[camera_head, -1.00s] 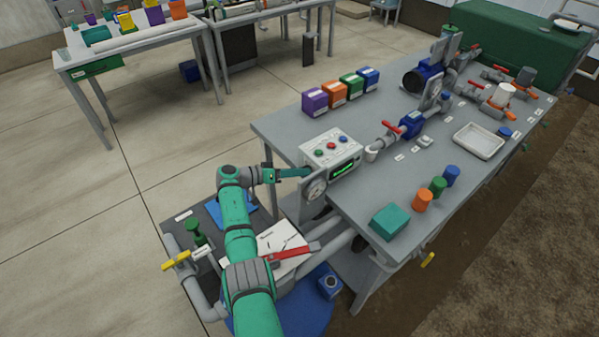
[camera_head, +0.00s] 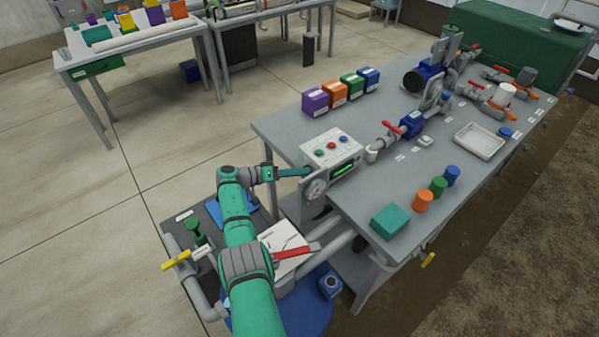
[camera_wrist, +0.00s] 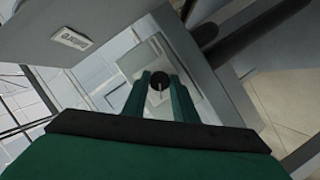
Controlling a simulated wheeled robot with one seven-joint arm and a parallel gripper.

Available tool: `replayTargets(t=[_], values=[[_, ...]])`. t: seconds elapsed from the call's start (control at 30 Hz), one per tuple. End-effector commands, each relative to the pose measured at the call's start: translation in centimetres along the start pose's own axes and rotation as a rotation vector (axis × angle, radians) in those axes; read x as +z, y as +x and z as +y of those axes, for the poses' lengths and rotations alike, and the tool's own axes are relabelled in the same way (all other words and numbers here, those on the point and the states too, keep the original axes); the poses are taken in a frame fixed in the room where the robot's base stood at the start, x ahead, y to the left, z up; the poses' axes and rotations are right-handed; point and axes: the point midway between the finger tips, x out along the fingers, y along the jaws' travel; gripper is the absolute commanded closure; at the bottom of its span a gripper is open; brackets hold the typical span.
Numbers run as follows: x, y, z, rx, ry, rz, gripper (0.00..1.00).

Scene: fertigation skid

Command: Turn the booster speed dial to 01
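In the wrist view a small dark round knob (camera_wrist: 158,81) with a pale line on it sits in front of a light plate. The two green fingers of my gripper (camera_wrist: 159,88) stand apart, one on each side of the knob, with their tips level with it. I cannot tell whether they press on it. In the head view my gripper (camera_head: 302,172) reaches right towards the front left end of the bench, close to a white box (camera_head: 332,152) with coloured buttons and a green-lit display (camera_head: 344,170). The lit text is too small to read.
The grey bench (camera_head: 360,215) carries pipes, valves, coloured boxes and a white tray (camera_head: 479,141). Open floor lies left.

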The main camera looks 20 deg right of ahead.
Motion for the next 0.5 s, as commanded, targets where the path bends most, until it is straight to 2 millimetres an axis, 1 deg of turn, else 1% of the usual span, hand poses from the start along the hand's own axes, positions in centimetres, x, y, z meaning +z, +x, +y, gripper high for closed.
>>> replayTargets(t=[0.03, 0.07, 0.1, 0.37, 0.5], values=[[0.1, 0.1, 0.0, 0.002, -0.002, -0.003, 0.65], [0.1, 0.1, 0.0, 0.002, -0.001, -0.002, 0.58], [0.1, 0.1, 0.0, 0.002, -0.001, -0.002, 0.56], [0.0, 0.0, 0.0, 0.0, 0.0, 0.0, 0.56], [0.0, -0.9, 0.0, 0.0, 0.001, 0.001, 0.56]])
